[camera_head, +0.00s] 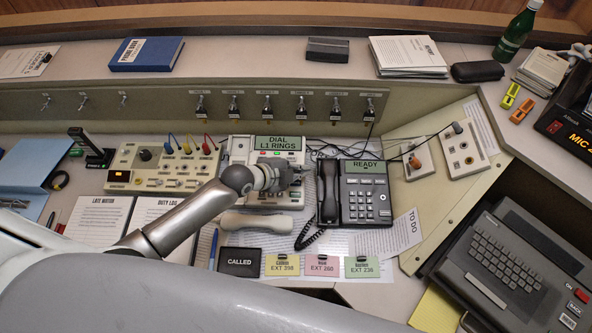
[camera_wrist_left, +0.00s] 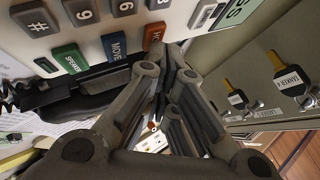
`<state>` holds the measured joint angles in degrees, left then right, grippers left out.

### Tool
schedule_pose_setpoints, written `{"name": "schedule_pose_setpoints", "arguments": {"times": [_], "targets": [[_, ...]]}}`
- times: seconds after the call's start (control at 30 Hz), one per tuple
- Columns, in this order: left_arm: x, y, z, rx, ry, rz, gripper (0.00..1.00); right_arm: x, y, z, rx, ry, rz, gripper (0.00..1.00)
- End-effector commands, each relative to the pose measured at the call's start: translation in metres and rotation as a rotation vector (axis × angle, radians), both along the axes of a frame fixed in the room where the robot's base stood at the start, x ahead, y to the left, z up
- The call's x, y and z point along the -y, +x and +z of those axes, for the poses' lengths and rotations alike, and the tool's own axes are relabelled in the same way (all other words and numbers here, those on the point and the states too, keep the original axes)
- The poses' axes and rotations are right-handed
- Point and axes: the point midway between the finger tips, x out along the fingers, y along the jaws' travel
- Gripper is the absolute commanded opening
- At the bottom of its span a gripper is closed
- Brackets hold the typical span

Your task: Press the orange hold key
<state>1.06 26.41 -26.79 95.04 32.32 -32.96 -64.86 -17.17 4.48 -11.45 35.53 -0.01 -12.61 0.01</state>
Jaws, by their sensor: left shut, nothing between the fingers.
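The white phone (camera_head: 239,150) stands mid-desk, its display reading "DIAL L1 RINGS". My left gripper (camera_head: 299,170) is over its right part, hiding some of the keypad. In the left wrist view, the orange key (camera_wrist_left: 154,35), its lettering partly visible, sits on the white face beside a blue key (camera_wrist_left: 113,46) and a green key (camera_wrist_left: 70,58). The left gripper (camera_wrist_left: 172,50) is shut and empty, its fingertips close to the orange key; I cannot tell whether they touch it. My right gripper is not in view.
The white handset (camera_head: 258,221) lies in front of the phone. A black phone (camera_head: 366,200) reading "READY" stands close to the right. A switch panel (camera_head: 290,103) rises behind. The knob console (camera_head: 130,160) is to the left, the keyboard unit (camera_head: 500,255) to the right.

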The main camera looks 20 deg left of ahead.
Motion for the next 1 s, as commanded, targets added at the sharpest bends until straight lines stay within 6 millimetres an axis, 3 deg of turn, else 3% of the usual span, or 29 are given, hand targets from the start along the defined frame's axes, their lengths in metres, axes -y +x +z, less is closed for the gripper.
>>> {"name": "schedule_pose_setpoints", "arguments": {"times": [0.2, 0.63, 1.0], "targets": [[0.0, -0.002, 0.013, 0.0, 0.001, -0.001, 0.0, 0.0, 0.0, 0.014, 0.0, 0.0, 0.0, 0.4], [0.0, -0.002, 0.017, 0.001, 0.0, -0.001, 0.0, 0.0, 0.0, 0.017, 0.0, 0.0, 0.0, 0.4], [0.002, -0.007, 0.054, 0.002, 0.0, -0.001, 0.0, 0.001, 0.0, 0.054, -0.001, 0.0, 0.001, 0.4]]}}
